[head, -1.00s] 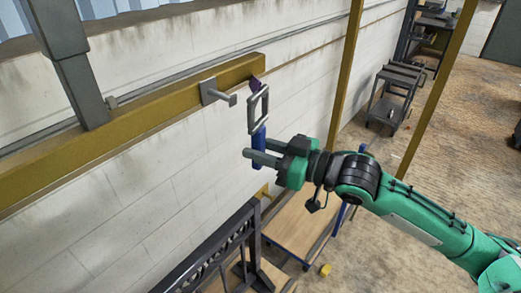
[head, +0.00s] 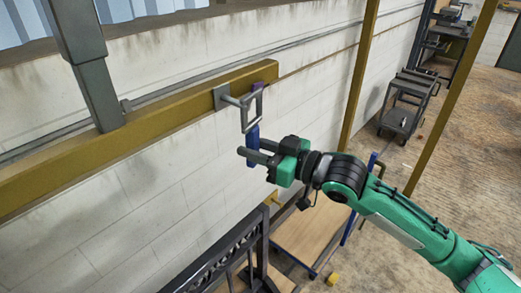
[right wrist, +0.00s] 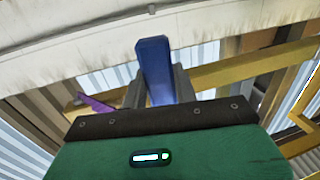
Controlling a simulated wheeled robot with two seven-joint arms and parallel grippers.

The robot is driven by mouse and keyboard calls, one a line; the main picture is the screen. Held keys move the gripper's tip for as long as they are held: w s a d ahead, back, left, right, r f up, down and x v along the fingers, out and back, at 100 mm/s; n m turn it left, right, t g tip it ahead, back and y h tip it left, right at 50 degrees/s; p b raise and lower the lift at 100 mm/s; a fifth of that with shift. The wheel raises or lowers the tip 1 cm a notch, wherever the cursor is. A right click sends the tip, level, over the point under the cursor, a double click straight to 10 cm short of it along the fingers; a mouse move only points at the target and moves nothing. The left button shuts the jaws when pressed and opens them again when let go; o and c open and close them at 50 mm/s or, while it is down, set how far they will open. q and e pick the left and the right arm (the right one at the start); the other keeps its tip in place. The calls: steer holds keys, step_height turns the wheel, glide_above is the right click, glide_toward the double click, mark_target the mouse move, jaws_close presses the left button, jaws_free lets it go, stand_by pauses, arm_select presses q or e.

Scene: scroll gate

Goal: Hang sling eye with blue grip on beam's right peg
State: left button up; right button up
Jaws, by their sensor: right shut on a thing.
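The sling eye (head: 244,118) is a grey, roughly rectangular ring standing upright above its blue grip (head: 253,150). My right gripper (head: 254,156) is shut on the blue grip, which also shows between the fingers in the right wrist view (right wrist: 154,70). The beam (head: 150,125) is a long yellow bar at the left. The right peg (head: 232,101) is a short grey rod on a plate near the beam's right end. In the head view the peg's tip overlaps the ring's left side; I cannot tell whether it passes through the opening. My left gripper is out of view.
A grey post (head: 92,85) crosses the beam to the left. A purple piece (head: 257,86) shows by the beam's end, partly behind the ring. A dark railing (head: 225,255) and a wooden-topped table (head: 308,235) stand below. Yellow posts (head: 360,85) rise to the right.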

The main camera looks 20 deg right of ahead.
steer(key=w+a, duration=0.2)
steer(key=w, duration=0.1)
steer(key=w+a+f, duration=0.1)
steer(key=shift+w+f, duration=0.1)
steer(key=shift+w, duration=0.2)
stand_by(0.6)
stand_by(0.5)
steer(key=o, duration=1.4)
steer(key=shift+f, duration=0.1)
step_height(320, 180, down, 12)
steer(key=b, duration=0.7)
steer(key=shift+r, duration=0.25)
